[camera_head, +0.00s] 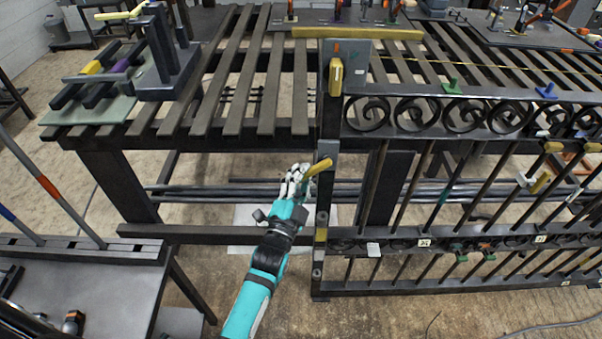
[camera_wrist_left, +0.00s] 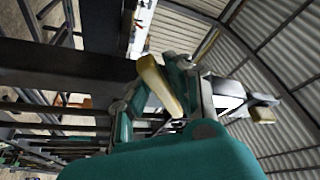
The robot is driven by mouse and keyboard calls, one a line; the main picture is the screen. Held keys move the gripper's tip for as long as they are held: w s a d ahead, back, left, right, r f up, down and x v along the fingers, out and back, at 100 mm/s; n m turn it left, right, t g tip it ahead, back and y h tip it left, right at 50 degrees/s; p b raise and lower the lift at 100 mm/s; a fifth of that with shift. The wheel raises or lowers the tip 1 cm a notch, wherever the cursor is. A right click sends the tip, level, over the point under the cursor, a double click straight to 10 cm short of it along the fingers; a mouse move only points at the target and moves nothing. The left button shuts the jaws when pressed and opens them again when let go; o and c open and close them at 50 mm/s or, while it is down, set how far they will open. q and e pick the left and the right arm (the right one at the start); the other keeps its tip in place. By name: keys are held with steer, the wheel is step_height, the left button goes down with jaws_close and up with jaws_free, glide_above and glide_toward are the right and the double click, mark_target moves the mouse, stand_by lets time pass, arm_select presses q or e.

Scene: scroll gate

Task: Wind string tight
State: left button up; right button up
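A yellow handle (camera_head: 319,167) sticks out at a tilt from the upright post (camera_head: 322,210) at the gate's left end. My left gripper (camera_head: 295,178) is at the left side of this handle, close to it. In the left wrist view the handle (camera_wrist_left: 158,85) shows between the two spread teal-and-grey fingers (camera_wrist_left: 152,100). I see no clear grip on it; whether a finger touches it is hard to tell. A thin yellow string (camera_head: 490,62) runs across the slatted table at the upper right. My right gripper is not in view.
The dark scroll gate (camera_head: 450,115) with its bars and several coloured clamps fills the right side. A slatted table (camera_head: 240,80) stands behind, with a dark fixture (camera_head: 165,60) at its left. A dark bench (camera_head: 90,280) is at the lower left. Floor below my left arm is open.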

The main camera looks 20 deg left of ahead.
arm_select(q)
steer(key=o, duration=0.4)
steer(key=shift+d, duration=0.1)
steer(key=shift+r, duration=0.1)
steer(key=v, duration=1.2)
